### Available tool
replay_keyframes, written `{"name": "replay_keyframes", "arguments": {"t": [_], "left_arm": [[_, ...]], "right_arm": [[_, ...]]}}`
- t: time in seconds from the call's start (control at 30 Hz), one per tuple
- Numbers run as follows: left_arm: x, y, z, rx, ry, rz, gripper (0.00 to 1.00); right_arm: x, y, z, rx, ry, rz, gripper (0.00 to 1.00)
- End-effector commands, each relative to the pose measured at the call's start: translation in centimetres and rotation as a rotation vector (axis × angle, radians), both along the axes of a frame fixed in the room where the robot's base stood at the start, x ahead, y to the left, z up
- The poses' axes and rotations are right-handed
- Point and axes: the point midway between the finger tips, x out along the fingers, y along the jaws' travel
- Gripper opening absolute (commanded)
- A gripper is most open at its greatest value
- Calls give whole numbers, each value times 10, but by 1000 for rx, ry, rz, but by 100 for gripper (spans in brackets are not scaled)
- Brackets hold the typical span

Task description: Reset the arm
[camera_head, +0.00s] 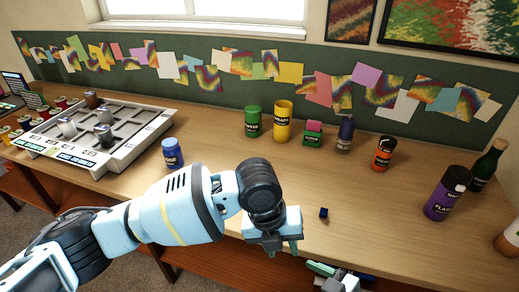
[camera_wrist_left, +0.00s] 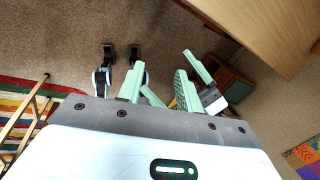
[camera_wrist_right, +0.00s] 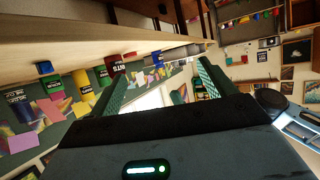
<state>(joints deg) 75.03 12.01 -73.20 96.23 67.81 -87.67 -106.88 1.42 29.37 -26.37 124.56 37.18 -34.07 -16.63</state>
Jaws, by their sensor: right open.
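My left gripper (camera_head: 283,251) hangs over the front edge of the wooden table, fingers pointing down. Its two green fingers stand apart with nothing between them; they also show in the left wrist view (camera_wrist_left: 159,88), above the carpet. My right gripper (camera_head: 335,277) shows only partly at the bottom of the head view, low in front of the table. In the right wrist view its fingers (camera_wrist_right: 163,85) are spread wide and hold nothing. A small dark blue cube (camera_head: 323,213) lies on the table to the right of my left gripper.
A grey compartment tray (camera_head: 128,148) holding several jars stands at the left. A blue jar (camera_head: 172,154) is behind my left arm. Green (camera_head: 252,121), yellow (camera_head: 282,121), orange (camera_head: 383,153) and purple (camera_head: 445,195) containers stand farther back and right. The middle of the tabletop is fairly clear.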

Motion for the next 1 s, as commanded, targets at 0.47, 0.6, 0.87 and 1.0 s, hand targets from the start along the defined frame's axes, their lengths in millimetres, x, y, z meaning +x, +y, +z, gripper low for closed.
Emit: {"name": "replay_keyframes", "arguments": {"t": [0.47, 0.6, 0.87, 1.0], "left_arm": [[-27, -47, -61, -494, 314, 779, 35], [-29, -39, -80, -607, 422, 1048, 35], [-41, 7, -130, -773, 591, 1556, 35], [-57, 45, -161, -841, 648, 1826, 35]], "right_arm": [[-23, -27, -55, -6, 89, -203, 82], [-34, -36, -73, -16, 119, -263, 82], [-61, -55, -105, -43, 174, -369, 82], [-79, -65, -122, -66, 207, -423, 82]]}}
